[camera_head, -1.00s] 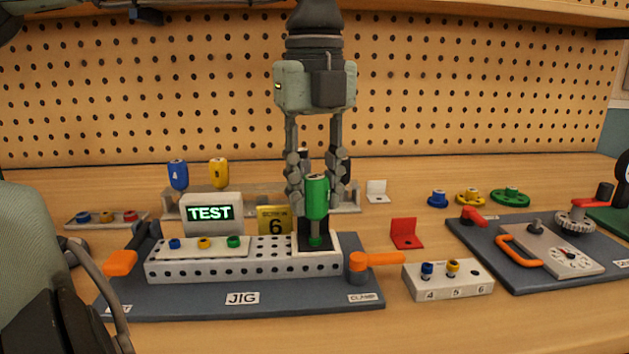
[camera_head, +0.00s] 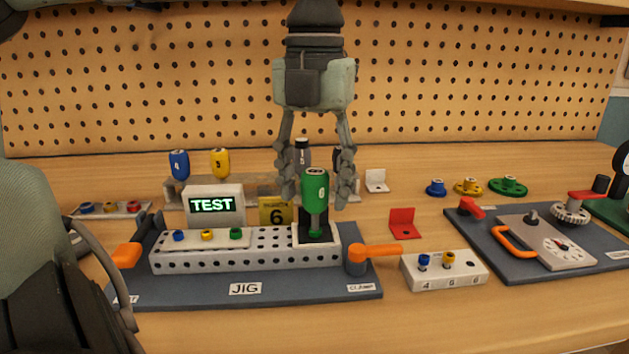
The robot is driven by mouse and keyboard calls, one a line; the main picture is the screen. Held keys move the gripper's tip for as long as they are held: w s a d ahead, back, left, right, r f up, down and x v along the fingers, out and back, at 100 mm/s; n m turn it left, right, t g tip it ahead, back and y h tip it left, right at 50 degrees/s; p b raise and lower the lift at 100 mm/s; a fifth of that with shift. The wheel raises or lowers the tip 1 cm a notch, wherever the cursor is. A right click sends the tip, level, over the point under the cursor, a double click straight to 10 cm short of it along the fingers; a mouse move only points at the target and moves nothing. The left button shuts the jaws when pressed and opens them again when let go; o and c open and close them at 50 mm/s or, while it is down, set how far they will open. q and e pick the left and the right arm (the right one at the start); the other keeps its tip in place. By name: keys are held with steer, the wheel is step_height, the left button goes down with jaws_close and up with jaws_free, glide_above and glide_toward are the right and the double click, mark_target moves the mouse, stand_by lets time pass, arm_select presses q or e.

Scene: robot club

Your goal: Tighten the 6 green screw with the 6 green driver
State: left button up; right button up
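The green driver (camera_head: 315,190), marked 6, stands upright at the right end of the white perforated beam (camera_head: 200,262) on the jig (camera_head: 200,295). Its lower end meets a green piece (camera_head: 315,233) on a black patch there; the screw itself is mostly hidden. My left gripper (camera_head: 316,188) points down from above with its fingers on either side of the driver. Gaps show between the fingers and the handle, so it looks open. My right gripper is not in view.
An orange clamp lever (camera_head: 376,250) is right of the beam. A white block (camera_head: 445,270) marked 4, 5, 6 holds a blue and a yellow screw. The TEST display (camera_head: 213,206) stands behind the beam. Blue (camera_head: 179,164) and yellow (camera_head: 220,163) drivers stand in a rack behind.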

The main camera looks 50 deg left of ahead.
arm_select(q)
steer(key=shift+f+b, duration=0.1)
steer(key=shift+b, duration=0.2)
steer(key=n+b, duration=0.5)
steer(key=n, duration=0.6)
steer(key=shift+n, duration=0.8)
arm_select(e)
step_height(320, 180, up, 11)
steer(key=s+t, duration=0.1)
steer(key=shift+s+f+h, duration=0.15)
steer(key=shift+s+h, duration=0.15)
arm_select(q)
steer(key=shift+c, duration=0.4)
